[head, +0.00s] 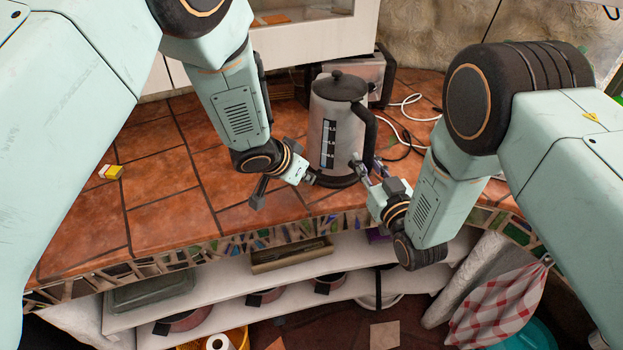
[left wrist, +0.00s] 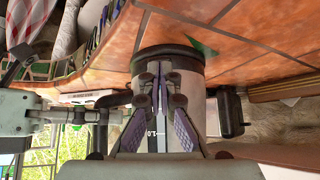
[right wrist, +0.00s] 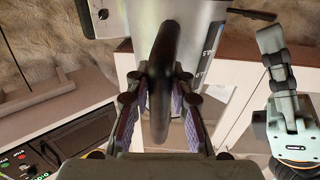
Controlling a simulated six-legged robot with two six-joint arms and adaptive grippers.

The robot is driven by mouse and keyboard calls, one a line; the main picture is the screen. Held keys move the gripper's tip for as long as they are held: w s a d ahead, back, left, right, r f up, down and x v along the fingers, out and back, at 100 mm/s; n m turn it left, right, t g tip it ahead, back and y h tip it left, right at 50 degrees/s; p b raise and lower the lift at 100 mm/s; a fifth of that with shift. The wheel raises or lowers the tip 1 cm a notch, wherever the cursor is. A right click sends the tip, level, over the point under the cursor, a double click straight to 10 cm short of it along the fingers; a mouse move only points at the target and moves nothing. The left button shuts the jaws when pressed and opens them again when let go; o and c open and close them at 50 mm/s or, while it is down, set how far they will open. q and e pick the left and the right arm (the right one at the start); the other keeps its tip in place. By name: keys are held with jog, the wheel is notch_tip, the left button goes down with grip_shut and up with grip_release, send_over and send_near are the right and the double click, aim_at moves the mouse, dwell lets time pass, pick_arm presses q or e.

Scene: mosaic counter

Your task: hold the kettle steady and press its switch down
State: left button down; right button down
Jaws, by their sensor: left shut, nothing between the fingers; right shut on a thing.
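The kettle (head: 335,130) is a grey metal jug with a black lid, black base and black handle, standing upright on the tiled counter. My right gripper (head: 367,167) is shut on the kettle's handle (right wrist: 160,85), which passes between its fingers in the right wrist view. My left gripper (head: 312,178) is shut and empty, low by the front left of the kettle. In the left wrist view its closed fingers (left wrist: 160,95) point at the kettle's body near the base (left wrist: 168,52). I cannot make out the switch in any view.
A metal appliance (head: 376,75) stands behind the kettle. White and black cables (head: 405,125) lie to its right. A small yellow and white item (head: 111,172) lies on the left of the counter (head: 165,215), which is otherwise clear there. Shelves with pans sit below.

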pick_arm(q)
jog(key=shift+f, duration=0.85)
jog(key=shift+r, duration=0.15)
jog(key=shift+s+a+r, duration=0.25)
jog(key=shift+s+a, duration=0.2)
jog(key=shift+s, duration=0.2)
jog(key=shift+s+a+r, duration=0.25)
jog(key=shift+s+a, duration=0.15)
jog(key=shift+s, duration=0.25)
jog(key=v, duration=1.2)
pick_arm(e)
jog(key=c, duration=1.1)
grip_release()
